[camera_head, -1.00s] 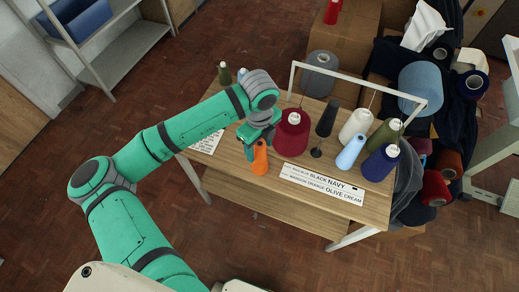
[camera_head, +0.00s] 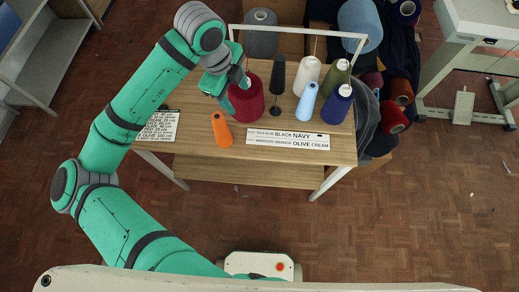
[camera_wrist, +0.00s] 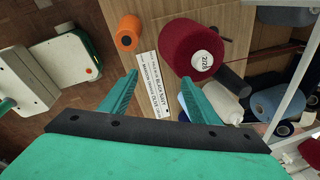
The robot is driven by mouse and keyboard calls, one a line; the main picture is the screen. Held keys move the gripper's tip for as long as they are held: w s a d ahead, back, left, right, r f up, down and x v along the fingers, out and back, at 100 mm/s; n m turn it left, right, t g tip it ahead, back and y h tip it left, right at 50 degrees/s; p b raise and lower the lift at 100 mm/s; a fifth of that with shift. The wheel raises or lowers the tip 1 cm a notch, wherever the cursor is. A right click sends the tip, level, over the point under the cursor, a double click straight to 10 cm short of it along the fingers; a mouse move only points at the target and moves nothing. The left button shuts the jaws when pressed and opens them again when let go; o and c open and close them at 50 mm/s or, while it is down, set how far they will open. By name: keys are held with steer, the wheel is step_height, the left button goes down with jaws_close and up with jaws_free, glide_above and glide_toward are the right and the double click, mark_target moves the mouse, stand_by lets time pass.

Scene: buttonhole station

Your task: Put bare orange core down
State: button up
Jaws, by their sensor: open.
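The orange core (camera_head: 221,131) is a smooth orange cone standing on the wooden table (camera_head: 218,169) near its front edge, left of the label strip. It also shows in the wrist view (camera_wrist: 128,30), clear of both fingers. My gripper (camera_head: 236,88) is above the table, behind the orange core and beside the maroon cone (camera_head: 246,106), partly covering that cone in the head view. In the wrist view my gripper (camera_wrist: 162,92) is open, with nothing between its two green fingers.
The label strip (camera_head: 288,140) lies along the front edge. A black cone (camera_head: 277,77), cream cone (camera_head: 306,76), light blue cone (camera_head: 305,102), olive cone and navy cone (camera_head: 338,105) stand to the right. A white frame (camera_head: 298,32) rises behind. A printed card (camera_head: 159,125) lies at left.

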steer(key=w+d+r+n+t+h, duration=0.2)
steer(key=w+d+n+t+h, duration=0.15)
steer(key=d, duration=0.55)
steer(key=w+d+r+n+t+h, duration=0.25)
steer(key=d+n+t, duration=0.25)
steer(key=d, duration=0.3)
steer(key=w+d+r+n+t+h, duration=0.1)
steer(key=w+d+n+t+h, duration=0.25)
steer(key=d, duration=0.55)
steer(key=s+a+f+n+t+y, duration=0.2)
steer(key=s+a+f+n+y, duration=0.3)
steer(key=s+f, duration=0.4)
steer(key=s+a+f+n+t+y, duration=0.1)
steer(key=s+a+f+n+y, duration=0.35)
steer(key=s+f+n, duration=0.5)
steer(key=s+a+m+y, duration=0.1)
steer(key=s+a, duration=0.3)
steer(key=s, duration=0.7)
steer(key=s+a+r+m+g, duration=0.1)
steer(key=s+a+m, duration=0.2)
steer(key=s, duration=0.8)
steer(key=shift+a+y, duration=0.4)
steer(key=shift+a, duration=0.05)
